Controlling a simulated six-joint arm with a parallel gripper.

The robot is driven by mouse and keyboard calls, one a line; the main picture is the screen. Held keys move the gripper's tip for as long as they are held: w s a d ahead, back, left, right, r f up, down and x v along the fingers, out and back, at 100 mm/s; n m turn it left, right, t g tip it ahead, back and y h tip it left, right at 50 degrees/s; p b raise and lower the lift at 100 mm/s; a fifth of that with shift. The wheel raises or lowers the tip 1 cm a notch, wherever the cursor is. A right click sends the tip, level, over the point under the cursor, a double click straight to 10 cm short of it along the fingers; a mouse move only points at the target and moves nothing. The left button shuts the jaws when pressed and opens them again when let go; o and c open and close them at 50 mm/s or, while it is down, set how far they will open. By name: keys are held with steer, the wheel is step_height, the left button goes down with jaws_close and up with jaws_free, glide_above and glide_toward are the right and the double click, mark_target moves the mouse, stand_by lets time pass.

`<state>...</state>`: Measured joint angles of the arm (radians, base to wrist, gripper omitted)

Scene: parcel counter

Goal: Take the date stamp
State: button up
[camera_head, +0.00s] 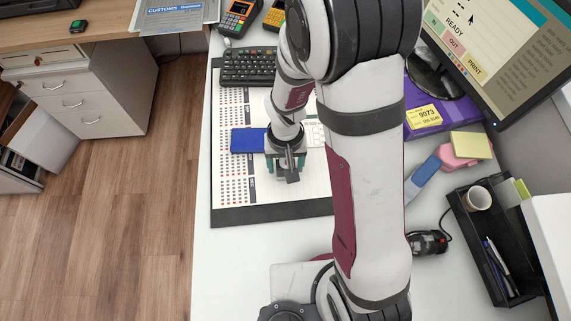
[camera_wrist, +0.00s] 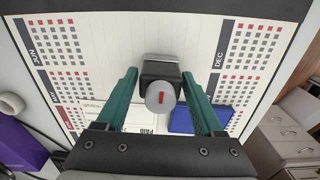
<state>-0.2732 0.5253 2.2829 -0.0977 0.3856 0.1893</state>
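The date stamp (camera_wrist: 161,72), a black body with a grey round knob marked in red, is on the desk calendar pad (camera_wrist: 108,45) in the wrist view. My gripper (camera_wrist: 158,82) is open with its two green fingers on either side of the stamp. A narrow gap shows at the left finger; the right finger is closer, and contact is unclear. In the head view my gripper (camera_head: 285,165) is low over the calendar pad (camera_head: 240,190), and the stamp is hard to make out there.
A blue flat box (camera_head: 248,140) lies just left of my gripper, close to a finger in the wrist view. A keyboard (camera_head: 248,67) is behind. A purple box (camera_head: 440,105), pink and blue items and a black organiser (camera_head: 480,250) stand right. The pad's front is clear.

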jaws_close()
